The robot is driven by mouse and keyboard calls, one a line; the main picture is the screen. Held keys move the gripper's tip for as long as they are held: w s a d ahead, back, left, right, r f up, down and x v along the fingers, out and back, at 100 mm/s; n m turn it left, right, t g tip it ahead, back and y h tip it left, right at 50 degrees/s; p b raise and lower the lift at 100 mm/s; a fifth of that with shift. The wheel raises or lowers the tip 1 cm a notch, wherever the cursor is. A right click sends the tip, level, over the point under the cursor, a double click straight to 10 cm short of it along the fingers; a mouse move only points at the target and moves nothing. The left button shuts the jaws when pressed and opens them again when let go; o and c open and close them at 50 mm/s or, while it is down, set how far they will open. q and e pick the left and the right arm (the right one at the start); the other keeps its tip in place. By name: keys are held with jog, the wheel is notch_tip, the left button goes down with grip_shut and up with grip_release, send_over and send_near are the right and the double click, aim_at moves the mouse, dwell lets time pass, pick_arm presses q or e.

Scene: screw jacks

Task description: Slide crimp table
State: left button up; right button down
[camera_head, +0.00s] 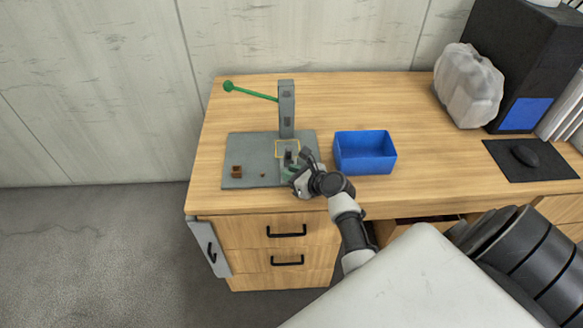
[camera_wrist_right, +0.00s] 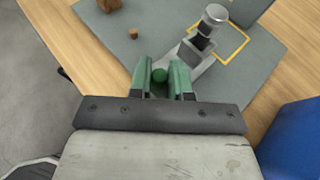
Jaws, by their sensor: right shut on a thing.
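The crimp press stands on a grey base plate (camera_head: 240,150) on the wooden desk, with a grey column (camera_head: 287,110) and a green lever (camera_head: 250,92) reaching up to the left. A yellow outline (camera_head: 277,143) marks the plate at the column's foot. A small grey sliding table (camera_wrist_right: 197,58) carries a silver-topped dark post (camera_wrist_right: 210,28); in the right wrist view it lies partly outside the yellow outline. My right gripper (camera_wrist_right: 160,78) is shut on a round green knob (camera_wrist_right: 159,75) at the near end of the sliding table. My left gripper is not in view.
A blue bin (camera_head: 364,153) stands right of the plate, close to my right gripper. A brown block (camera_head: 237,171) and a small brown piece (camera_head: 263,175) sit on the plate's left part. A mouse (camera_head: 525,156) and wrapped bundle (camera_head: 468,85) are farther right.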

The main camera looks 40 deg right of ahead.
jog(key=shift+s+a+f, duration=0.1)
jog(key=shift+f, duration=0.05)
jog(key=c, duration=1.1)
grip_release()
jog(key=shift+s, duration=0.1)
jog(key=shift+o, duration=0.2)
jog(key=v, duration=1.1)
jog(key=shift+p, duration=0.4)
